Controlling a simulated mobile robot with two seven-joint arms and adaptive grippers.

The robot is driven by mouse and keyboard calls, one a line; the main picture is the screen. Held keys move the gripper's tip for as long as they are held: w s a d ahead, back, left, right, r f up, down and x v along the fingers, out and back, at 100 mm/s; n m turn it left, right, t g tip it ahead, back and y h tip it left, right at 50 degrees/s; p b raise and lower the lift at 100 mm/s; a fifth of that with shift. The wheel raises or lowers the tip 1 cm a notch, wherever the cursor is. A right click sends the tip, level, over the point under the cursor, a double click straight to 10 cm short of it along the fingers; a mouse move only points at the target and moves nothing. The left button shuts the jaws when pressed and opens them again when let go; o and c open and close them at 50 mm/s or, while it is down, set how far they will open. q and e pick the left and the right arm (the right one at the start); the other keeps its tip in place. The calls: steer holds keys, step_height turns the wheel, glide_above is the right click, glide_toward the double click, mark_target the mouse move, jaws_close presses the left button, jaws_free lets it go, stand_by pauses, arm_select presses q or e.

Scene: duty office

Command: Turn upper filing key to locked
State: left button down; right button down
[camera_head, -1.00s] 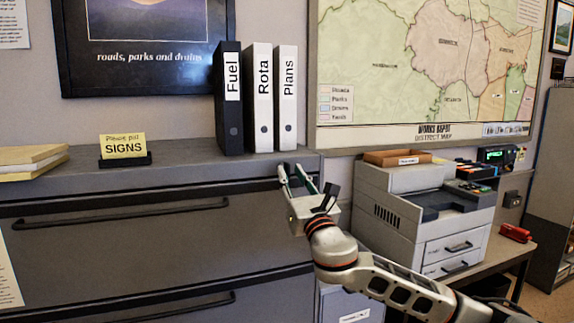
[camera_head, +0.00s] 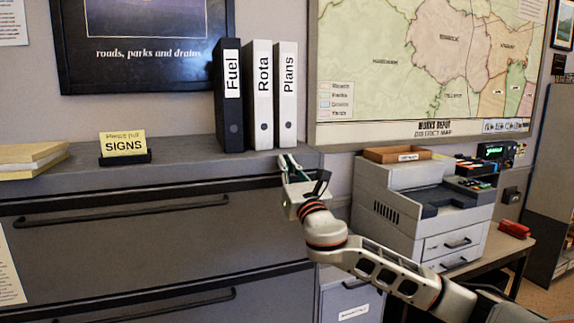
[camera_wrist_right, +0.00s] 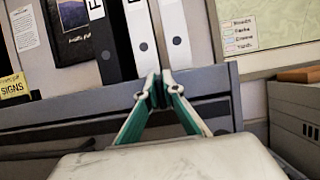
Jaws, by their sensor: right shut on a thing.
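The grey filing cabinet (camera_head: 100,210) fills the left and middle of the head view, with a long dark upper drawer handle (camera_head: 125,211). My right gripper (camera_head: 284,161) is at the upper right corner of the cabinet's front, just under its top edge. In the right wrist view its green-padded fingers (camera_wrist_right: 157,90) meet at the tips against the cabinet front. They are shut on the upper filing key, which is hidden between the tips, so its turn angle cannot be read. My left gripper is in neither view.
Fuel, Rota (camera_head: 260,95) and Plans binders stand on the cabinet top just behind the gripper. A yellow sign (camera_head: 124,143) and folders (camera_head: 32,157) are further left. A grey printer (camera_head: 415,205) stands close on the right, near a red stapler (camera_head: 514,229).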

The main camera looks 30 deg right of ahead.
steer(key=shift+m, duration=0.3)
steer(key=m+g+h, duration=0.1)
steer(key=m, duration=0.2)
steer(key=m+h, duration=0.2)
steer(key=m, duration=0.1)
steer(key=shift+d+g, duration=0.15)
steer(key=shift+g, duration=0.25)
steer(key=m+g+h, duration=0.1)
steer(key=m, duration=0.2)
steer(key=m+g+h, duration=0.1)
steer(key=m, duration=0.2)
steer(key=shift+s+d+f+m, duration=0.1)
steer(key=shift+d+f+m, duration=0.05)
steer(key=shift+m, duration=0.15)
steer(key=shift+d+f+m+g, duration=0.15)
steer(key=shift+m+g, duration=0.45)
steer(key=shift+m, duration=0.95)
steer(key=shift+f+m+g, duration=0.1)
steer(key=shift+m+g, duration=0.5)
steer(key=shift+m, duration=0.9)
steer(key=shift+d+f+m+g, duration=0.15)
steer(key=shift+m+g, duration=0.45)
steer(key=shift+m, duration=0.95)
steer(key=shift+a, duration=0.1)
steer(key=c, duration=2.2)
jaws_free()
